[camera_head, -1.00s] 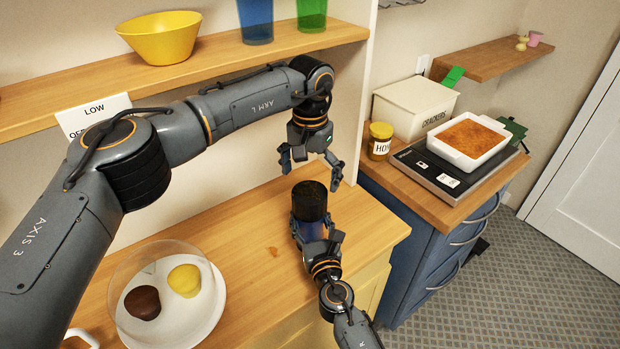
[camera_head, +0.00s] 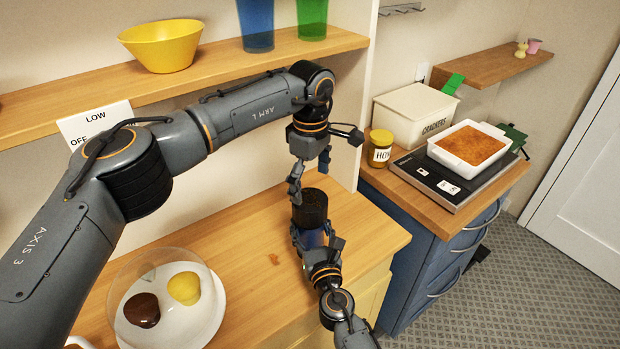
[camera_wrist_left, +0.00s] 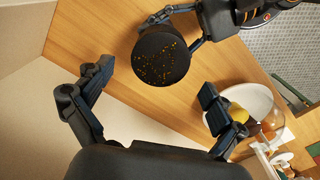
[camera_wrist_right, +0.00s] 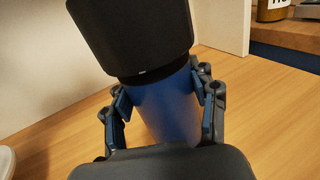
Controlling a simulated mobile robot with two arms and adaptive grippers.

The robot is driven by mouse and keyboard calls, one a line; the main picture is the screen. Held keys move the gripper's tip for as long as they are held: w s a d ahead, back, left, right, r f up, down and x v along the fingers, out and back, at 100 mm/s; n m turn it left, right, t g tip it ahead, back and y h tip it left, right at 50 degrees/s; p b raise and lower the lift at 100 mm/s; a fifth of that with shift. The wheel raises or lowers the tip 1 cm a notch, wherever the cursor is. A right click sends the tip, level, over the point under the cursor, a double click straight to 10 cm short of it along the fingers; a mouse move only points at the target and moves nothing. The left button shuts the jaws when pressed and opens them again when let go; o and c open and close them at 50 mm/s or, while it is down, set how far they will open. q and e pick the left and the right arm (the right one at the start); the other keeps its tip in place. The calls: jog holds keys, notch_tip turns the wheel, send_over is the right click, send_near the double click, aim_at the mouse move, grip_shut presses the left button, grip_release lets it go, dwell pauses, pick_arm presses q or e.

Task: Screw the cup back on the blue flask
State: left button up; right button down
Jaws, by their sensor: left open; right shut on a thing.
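The blue flask (camera_head: 312,239) stands upright at the right end of the wooden counter. My right gripper (camera_head: 317,240) is shut around its blue body, also seen in the right wrist view (camera_wrist_right: 165,108). The black cup (camera_head: 312,207) sits on top of the flask; I cannot tell how tightly it is seated. Its round, orange-speckled top faces the left wrist view (camera_wrist_left: 160,59). My left gripper (camera_head: 309,172) is open just above the cup, its fingers pointing down. In the left wrist view the cup lies beyond the fingertips, not gripped.
A plate (camera_head: 205,322) with two muffin-like items under a clear dome stands at the left front of the counter. A shelf (camera_head: 215,67) with a yellow bowl (camera_head: 163,45) and coloured cups runs behind my left arm. A honey jar (camera_head: 381,149) stands on the counter at right.

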aim_at(310, 199)
pick_arm(q)
jog(key=n, duration=0.5)
jog(key=shift+r+n, duration=0.1)
jog(key=shift+n, duration=0.3)
jog(key=n, duration=0.5)
jog(key=shift+r+n, duration=0.1)
jog(key=shift+n, duration=0.2)
jog(key=n, duration=0.5)
jog(key=shift+r, duration=0.1)
jog(key=n, duration=0.6)
jog(key=shift+r, duration=0.1)
jog(key=shift+f, duration=4.05)
